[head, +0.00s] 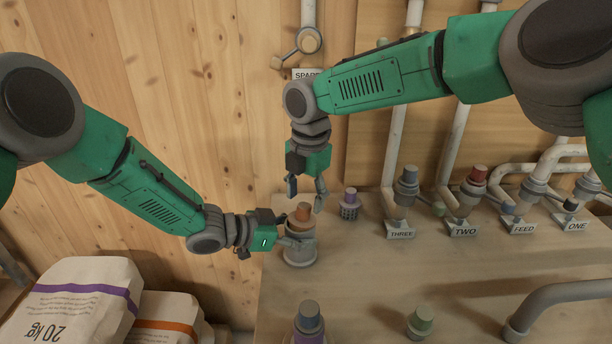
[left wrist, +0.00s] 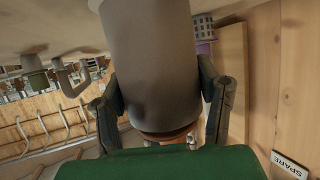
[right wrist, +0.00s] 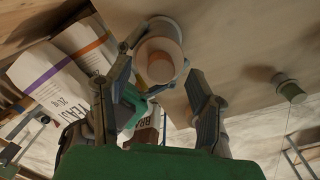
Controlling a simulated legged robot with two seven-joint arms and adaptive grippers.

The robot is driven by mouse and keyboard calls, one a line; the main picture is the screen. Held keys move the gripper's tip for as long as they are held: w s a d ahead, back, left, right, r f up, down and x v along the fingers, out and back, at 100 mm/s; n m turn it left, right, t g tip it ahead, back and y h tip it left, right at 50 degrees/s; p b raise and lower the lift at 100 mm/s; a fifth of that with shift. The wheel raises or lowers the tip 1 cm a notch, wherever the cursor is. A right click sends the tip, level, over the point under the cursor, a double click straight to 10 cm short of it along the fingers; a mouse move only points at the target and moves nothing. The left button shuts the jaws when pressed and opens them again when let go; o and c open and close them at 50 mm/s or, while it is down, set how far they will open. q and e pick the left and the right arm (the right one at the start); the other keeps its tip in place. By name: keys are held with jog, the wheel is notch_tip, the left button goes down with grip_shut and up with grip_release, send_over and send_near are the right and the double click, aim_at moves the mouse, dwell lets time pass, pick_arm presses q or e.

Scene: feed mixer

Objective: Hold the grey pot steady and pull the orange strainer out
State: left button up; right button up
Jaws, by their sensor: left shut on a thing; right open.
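The grey pot (head: 300,257) stands upright near the left edge of the bench. The orange strainer (head: 304,211) sits in it, with only its orange top showing above the rim. My left gripper (head: 297,241) is shut on the grey pot from the left, and in the left wrist view its fingers flank the pot (left wrist: 150,65). My right gripper (head: 306,192) is open and points down just above the orange top. In the right wrist view the orange top (right wrist: 160,68) lies beyond the open fingers, apart from them. The strainer's lower part is hidden inside the pot.
A purple-topped strainer (head: 349,204) stands right of the pot. Capped pipes with labels THREE, TWO, FEED and ONE line the back right. A purple and grey pot (head: 309,325) and a green-capped piece (head: 420,321) stand in front. Feed sacks (head: 75,300) are at lower left. Mid-bench is clear.

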aim_at(302, 222)
jog(key=shift+w+f, duration=0.1)
jog(key=shift+f, duration=1.15)
grip_shut()
